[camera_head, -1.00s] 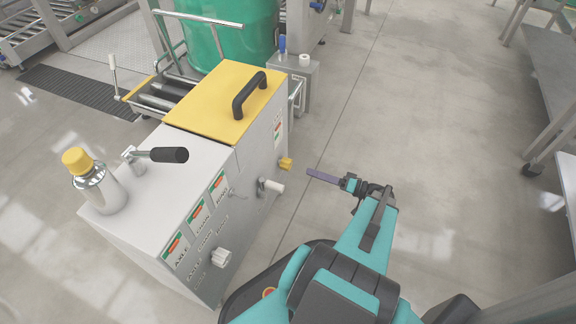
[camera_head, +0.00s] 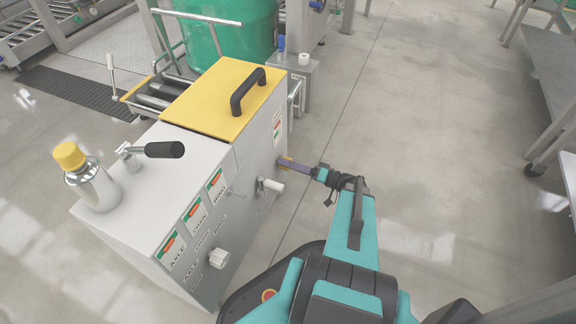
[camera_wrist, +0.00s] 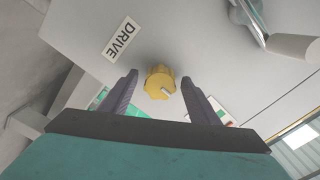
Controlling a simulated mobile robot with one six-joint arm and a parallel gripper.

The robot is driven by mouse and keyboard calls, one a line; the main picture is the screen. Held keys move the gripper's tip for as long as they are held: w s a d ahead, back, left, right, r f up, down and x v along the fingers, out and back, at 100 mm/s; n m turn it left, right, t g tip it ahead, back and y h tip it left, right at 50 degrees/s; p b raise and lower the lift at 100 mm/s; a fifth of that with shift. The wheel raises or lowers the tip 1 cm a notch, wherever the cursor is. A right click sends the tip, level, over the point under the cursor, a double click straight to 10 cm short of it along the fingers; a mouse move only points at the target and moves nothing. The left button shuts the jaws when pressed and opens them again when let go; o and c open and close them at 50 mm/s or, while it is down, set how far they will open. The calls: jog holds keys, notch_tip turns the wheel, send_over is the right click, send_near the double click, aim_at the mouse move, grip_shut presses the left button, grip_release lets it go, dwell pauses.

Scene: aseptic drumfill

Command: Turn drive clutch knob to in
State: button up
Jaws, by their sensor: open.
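The yellow drive clutch knob (camera_wrist: 160,82) sits on the side panel of the grey machine, close to a "DRIVE" label (camera_wrist: 121,39) in the wrist view. A pale pointer mark shows on the knob's face. My gripper (camera_wrist: 157,88) is open, with one purple finger on each side of the knob and a gap on both sides. In the head view my gripper (camera_head: 284,163) reaches the machine's side panel, and its fingers hide nearly all of the knob there.
A white-handled lever (camera_head: 272,184) and a white knob (camera_head: 219,258) stick out from the same panel. A black-gripped lever (camera_head: 160,150) and a yellow-capped bottle (camera_head: 90,176) stand on top.

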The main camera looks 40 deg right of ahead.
jog(key=shift+w+a, duration=0.2)
jog(key=shift+w, duration=0.2)
jog(key=c, duration=1)
